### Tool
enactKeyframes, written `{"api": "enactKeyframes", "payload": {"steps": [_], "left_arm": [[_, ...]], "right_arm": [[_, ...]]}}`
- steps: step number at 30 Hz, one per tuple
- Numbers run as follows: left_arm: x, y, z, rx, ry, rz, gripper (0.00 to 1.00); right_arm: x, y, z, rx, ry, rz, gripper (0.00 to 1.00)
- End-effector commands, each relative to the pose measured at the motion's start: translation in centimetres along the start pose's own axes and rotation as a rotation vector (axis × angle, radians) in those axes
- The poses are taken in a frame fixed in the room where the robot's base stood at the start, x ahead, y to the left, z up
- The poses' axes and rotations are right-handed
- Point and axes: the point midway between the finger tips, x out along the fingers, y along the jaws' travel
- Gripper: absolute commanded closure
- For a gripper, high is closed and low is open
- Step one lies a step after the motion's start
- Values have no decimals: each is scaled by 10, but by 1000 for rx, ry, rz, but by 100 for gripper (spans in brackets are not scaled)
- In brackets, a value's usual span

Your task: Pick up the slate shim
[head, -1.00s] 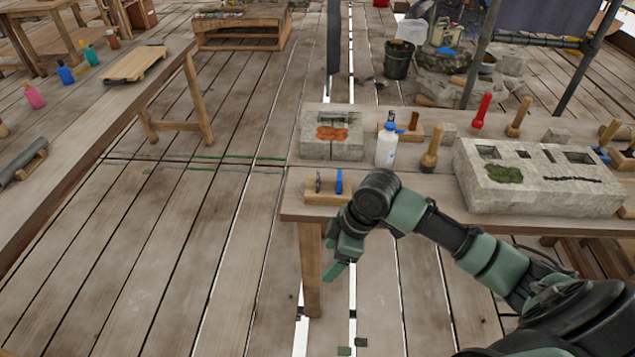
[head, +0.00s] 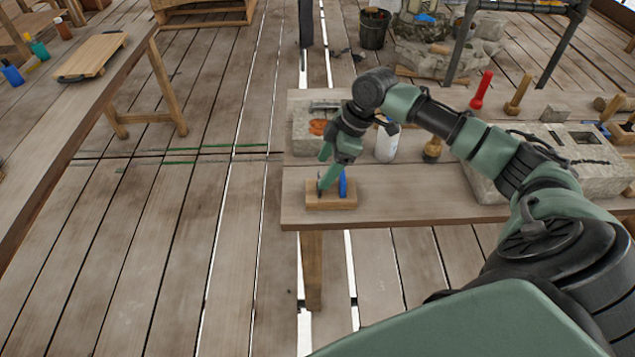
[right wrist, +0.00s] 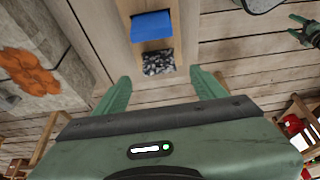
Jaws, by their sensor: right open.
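The slate shim is a dark, speckled grey piece standing in a small wooden block (head: 340,204) near the table's left end. In the right wrist view the slate shim (right wrist: 159,63) lies just beyond the fingertips, roughly centred between them. In the head view my fingers largely hide it. A blue piece (head: 343,184) stands beside it in the same block, also seen in the right wrist view (right wrist: 152,25). My right gripper (head: 325,170) is open and empty above the block. Its two green fingers (right wrist: 160,77) are spread wide. A green and black gripper, apparently my left, shows partly at the right wrist view's upper right.
Behind my gripper stand a stone block with an orange patch (right wrist: 28,72) and a white bottle (head: 386,146). A larger carved stone block (head: 590,170) lies to the right. The table's front strip (head: 420,205) right of the wooden block is clear.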

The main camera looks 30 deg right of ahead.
Motion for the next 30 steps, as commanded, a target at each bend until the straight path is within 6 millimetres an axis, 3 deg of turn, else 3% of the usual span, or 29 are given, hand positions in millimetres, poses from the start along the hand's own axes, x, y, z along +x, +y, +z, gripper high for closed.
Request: {"api": "enactKeyframes", "payload": {"steps": [3,6,10,14,17,18,25,30], "left_arm": [[-11,2,16,0,-24,3,33],[-14,2,15,0,-23,3,33],[-15,0,0,-1,-2,0,33],[-15,-2,-19,-1,27,-3,33],[-15,-3,-22,-1,32,-3,33],[-15,-3,-21,-1,30,-3,33],[-15,-1,-9,-1,13,-1,33],[-15,-1,-5,-1,7,-1,33]], "right_arm": [[16,-2,1,1,0,-4,29],[32,-2,2,2,2,-2,29],[44,-2,2,0,0,0,29],[48,-2,3,-1,1,1,29],[47,-2,3,-1,0,1,29],[47,-2,3,-1,0,1,32],[47,-2,3,-1,0,1,95],[47,-2,3,-1,0,1,95]]}}
